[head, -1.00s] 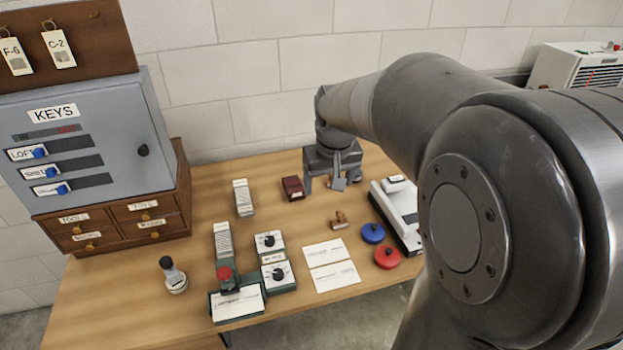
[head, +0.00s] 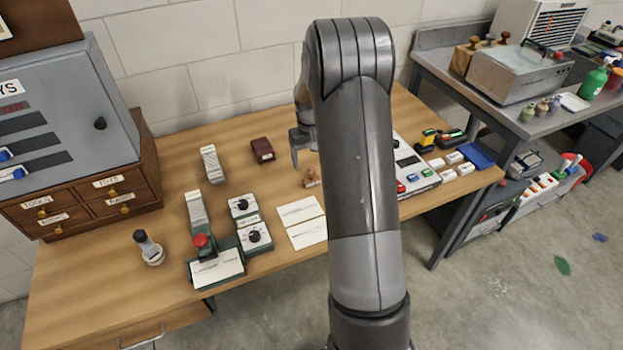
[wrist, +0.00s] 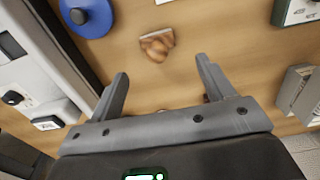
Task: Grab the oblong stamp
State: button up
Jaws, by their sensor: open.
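A small wooden-handled stamp (head: 312,178), seemingly the oblong one, sits on the wooden table (head: 170,200), just left of my arm. The wrist view shows it (wrist: 157,44) beyond my fingertips, brown with a pale edge; its exact base shape is unclear. My gripper (head: 303,155) is above the table behind the stamp, partly hidden by my arm. In the wrist view my gripper (wrist: 160,78) is open, its two fingers apart, and the stamp is not between them. A small brownish bit shows low between the fingers; I cannot tell what it is.
A blue disc (wrist: 86,14) lies near the stamp, with a white device (head: 415,170) beside it. A dark red box (head: 262,150), white cards (head: 302,221), dial boxes (head: 254,236) and a black-handled round item (head: 148,247) occupy the table. A metal bench (head: 450,78) stands right.

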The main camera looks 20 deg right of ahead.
aim_at(312, 177)
jog(key=f, duration=0.9)
jog(key=shift+s+d, duration=0.15)
jog(key=shift+s, duration=0.05)
jog(key=shift+c, duration=0.3)
jog(key=shift+r, duration=0.1)
jog(key=c, duration=1)
